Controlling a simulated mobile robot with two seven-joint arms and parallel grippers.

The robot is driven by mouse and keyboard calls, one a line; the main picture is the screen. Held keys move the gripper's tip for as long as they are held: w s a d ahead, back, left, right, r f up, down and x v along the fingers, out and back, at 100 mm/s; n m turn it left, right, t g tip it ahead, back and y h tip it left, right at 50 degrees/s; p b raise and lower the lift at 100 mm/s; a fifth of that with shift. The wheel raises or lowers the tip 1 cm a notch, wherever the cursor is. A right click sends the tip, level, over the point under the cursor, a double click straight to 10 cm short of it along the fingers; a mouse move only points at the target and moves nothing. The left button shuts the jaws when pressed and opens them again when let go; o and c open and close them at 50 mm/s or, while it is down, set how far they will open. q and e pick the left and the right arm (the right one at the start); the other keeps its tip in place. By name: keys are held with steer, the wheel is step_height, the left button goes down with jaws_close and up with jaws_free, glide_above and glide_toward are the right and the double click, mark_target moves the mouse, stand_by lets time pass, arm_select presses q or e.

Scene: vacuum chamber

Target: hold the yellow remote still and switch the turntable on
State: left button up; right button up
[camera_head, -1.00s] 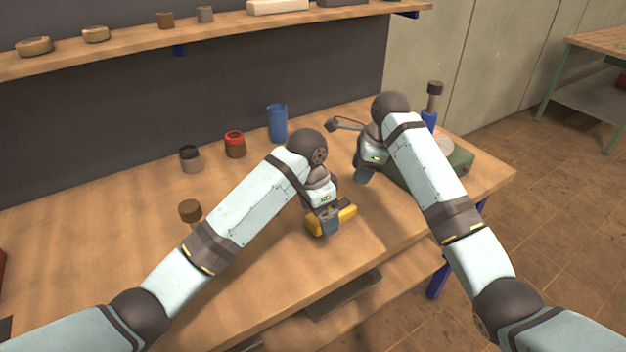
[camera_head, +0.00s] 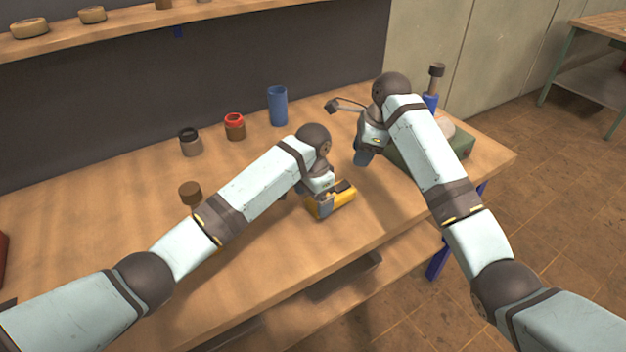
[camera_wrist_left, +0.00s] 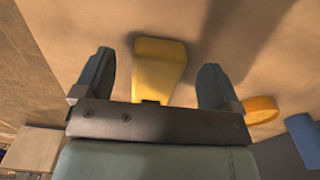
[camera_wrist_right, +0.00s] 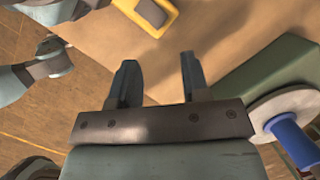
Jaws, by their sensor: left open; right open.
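The yellow remote (camera_head: 342,203) lies on the workbench, its dark button showing in the head view and in the right wrist view (camera_wrist_right: 150,12). My left gripper (camera_head: 318,203) is open at the remote's left end. In the left wrist view the remote (camera_wrist_left: 160,65) lies between the spread fingers, with gaps on both sides. My right gripper (camera_head: 362,157) is open and empty above the bench, beyond the remote. The turntable, a green box (camera_head: 462,143) with a pale disc (camera_wrist_right: 288,104), is partly hidden behind my right arm. A blue piece stands at the disc.
A blue cup (camera_head: 278,106), a red-topped jar (camera_head: 235,127) and a dark-topped jar (camera_head: 190,142) stand at the back. A brown-topped thing (camera_head: 190,193) stands beside my left arm. A shelf (camera_head: 130,25) runs along the wall. The bench's front right is clear.

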mark_target(313, 203)
arm_select(q)
steer(key=shift+f, duration=1.5)
steer(key=c, duration=1)
steer(key=shift+c, duration=0.7)
arm_select(e)
steer(key=c, duration=0.6)
steer(key=shift+r+n, duration=0.15)
steer(key=shift+n, duration=0.35)
jaws_close()
steer(key=r+n, duration=0.1)
steer(key=n, duration=0.7)
steer(key=s+a+r+n+t, duration=0.1)
steer(key=r+n, duration=0.1)
steer(key=n, duration=0.6)
steer(key=s+r+n+t+h, duration=0.1)
steer(key=r+n, duration=0.1)
steer(key=n, duration=0.6)
steer(key=shift+s+a+r+n, duration=0.1)
steer(key=shift+s+a+n, duration=0.05)
steer(key=shift+n, duration=0.25)
